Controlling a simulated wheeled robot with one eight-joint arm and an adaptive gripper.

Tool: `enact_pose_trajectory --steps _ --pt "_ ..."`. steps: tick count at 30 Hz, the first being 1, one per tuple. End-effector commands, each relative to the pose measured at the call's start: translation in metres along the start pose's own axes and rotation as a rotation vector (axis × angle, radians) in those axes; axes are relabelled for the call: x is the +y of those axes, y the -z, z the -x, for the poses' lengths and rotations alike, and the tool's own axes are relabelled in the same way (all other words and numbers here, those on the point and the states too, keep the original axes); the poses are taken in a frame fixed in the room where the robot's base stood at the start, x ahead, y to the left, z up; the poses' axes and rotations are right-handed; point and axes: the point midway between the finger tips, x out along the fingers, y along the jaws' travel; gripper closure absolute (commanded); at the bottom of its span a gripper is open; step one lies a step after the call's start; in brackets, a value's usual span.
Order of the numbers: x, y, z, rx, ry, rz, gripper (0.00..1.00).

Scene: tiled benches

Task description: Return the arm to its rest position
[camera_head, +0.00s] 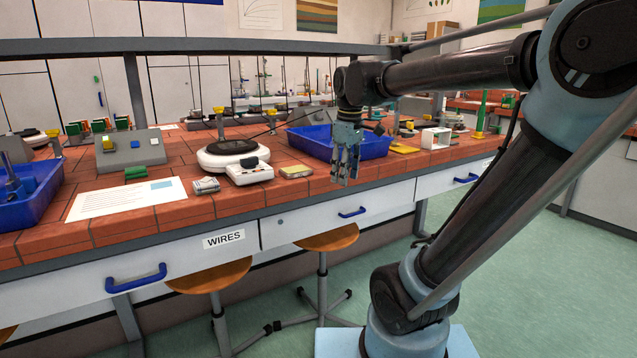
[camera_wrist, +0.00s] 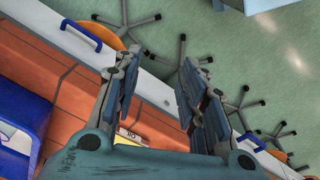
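My gripper (camera_head: 346,168) hangs fingers-down at the front edge of the tiled bench (camera_head: 170,215), in front of the blue tray. My arm reaches in from the right side of the head view, bent at its joints. In the wrist view the two fingers of my gripper (camera_wrist: 162,68) stand apart with nothing between them. The bench edge and the green floor show beyond them.
A blue tray (camera_head: 375,147) is right behind my gripper. A white round hotplate-like device (camera_head: 232,155) and a small white meter (camera_head: 250,172) stand to its left. A shelf rail (camera_head: 200,45) crosses above the bench. Stools (camera_head: 330,238) stand below the drawers.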

Motion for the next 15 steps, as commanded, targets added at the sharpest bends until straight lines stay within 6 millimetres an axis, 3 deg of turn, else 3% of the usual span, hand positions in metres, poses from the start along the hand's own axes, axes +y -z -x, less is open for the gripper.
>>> enact_pose_trajectory --steps 1,6,15 --pt "-0.002 -0.019 -0.012 0.003 -0.006 -0.066 0.62" --pt "-0.013 -0.073 -0.052 0.017 -0.026 -0.298 0.62" --pt "-0.042 -0.155 -0.131 0.046 -0.060 -0.698 0.62"
